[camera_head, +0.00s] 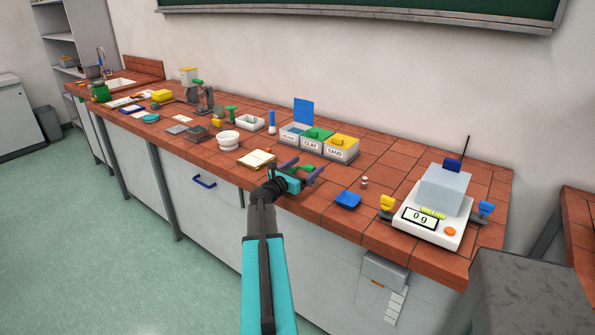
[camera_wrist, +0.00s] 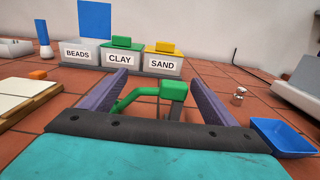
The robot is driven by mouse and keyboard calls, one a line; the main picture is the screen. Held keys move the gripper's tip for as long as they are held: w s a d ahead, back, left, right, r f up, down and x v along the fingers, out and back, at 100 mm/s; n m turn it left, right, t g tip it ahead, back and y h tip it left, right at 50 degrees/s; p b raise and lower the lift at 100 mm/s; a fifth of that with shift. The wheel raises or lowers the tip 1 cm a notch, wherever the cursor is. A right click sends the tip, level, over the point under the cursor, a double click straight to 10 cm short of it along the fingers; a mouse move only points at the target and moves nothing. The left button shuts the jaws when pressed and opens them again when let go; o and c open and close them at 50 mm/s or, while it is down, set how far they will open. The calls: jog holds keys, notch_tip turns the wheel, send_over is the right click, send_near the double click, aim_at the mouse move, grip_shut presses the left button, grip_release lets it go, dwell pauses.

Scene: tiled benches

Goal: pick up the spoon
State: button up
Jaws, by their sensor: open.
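My gripper (camera_head: 303,172) is open above the front part of the tiled bench. Its two purple fingers also show in the wrist view (camera_wrist: 157,80). A green object with a curved arm and a blocky end (camera_wrist: 174,89) shows between the fingers in the wrist view; it may be the spoon, but its shape is partly hidden by my gripper. It also shows just beyond the gripper in the head view (camera_head: 306,168). I cannot tell whether the fingers touch it. No other thing is clearly a spoon.
Labelled boxes, BEADS (camera_wrist: 78,53), CLAY (camera_wrist: 119,59) and SAND (camera_wrist: 162,64), stand behind. A blue tray (camera_head: 348,199) lies right, a pale board (camera_head: 257,159) left. Bare tiles lie between.

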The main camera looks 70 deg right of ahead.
jog(key=shift+d, duration=0.1)
dwell(0.5)
jog(key=c, duration=1.1)
